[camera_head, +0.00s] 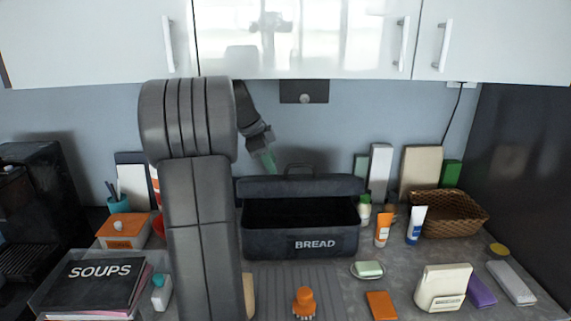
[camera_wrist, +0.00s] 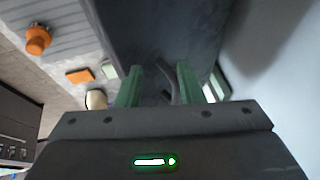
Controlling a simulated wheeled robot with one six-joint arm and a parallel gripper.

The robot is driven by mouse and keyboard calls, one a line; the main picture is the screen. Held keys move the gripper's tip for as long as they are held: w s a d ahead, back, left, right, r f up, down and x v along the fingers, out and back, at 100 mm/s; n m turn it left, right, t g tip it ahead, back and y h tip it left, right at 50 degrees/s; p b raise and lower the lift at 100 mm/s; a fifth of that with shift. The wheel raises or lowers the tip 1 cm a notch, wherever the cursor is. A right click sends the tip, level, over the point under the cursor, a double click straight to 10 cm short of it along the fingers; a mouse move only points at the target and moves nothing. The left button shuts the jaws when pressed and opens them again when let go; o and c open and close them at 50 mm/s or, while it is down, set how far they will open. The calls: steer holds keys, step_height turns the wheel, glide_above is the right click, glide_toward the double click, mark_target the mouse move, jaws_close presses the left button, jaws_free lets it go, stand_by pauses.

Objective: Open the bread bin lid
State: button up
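The black bread bin (camera_head: 262,241) stands on the counter with BREAD written on its front. Its lid (camera_head: 262,187) is raised at the back, and the dark inside shows below it. The lid's handle (camera_head: 300,167) is on the lid's upper edge; a dark curved piece that looks like this handle (camera_wrist: 172,80) shows between my fingers in the wrist view. My gripper (camera_head: 266,160) is behind the lid's upper left, its green fingers pointing down. In the wrist view my gripper (camera_wrist: 159,86) has its fingers apart, with gaps beside the curved piece. Whether a finger touches the lid is unclear.
White cupboards (camera_head: 300,40) hang above. A wicker basket (camera_head: 447,212), an orange tube (camera_head: 383,230) and a soap dish (camera_head: 367,270) are right of the bin. A SOUPS book (camera_head: 95,285) lies at the left. A ribbed mat (camera_head: 270,290) lies in front.

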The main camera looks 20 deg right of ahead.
mark_target(250, 181)
steer(key=a, duration=0.3)
steer(key=s+a+b, duration=0.1)
steer(key=a, duration=0.2)
steer(key=shift+s, duration=0.1)
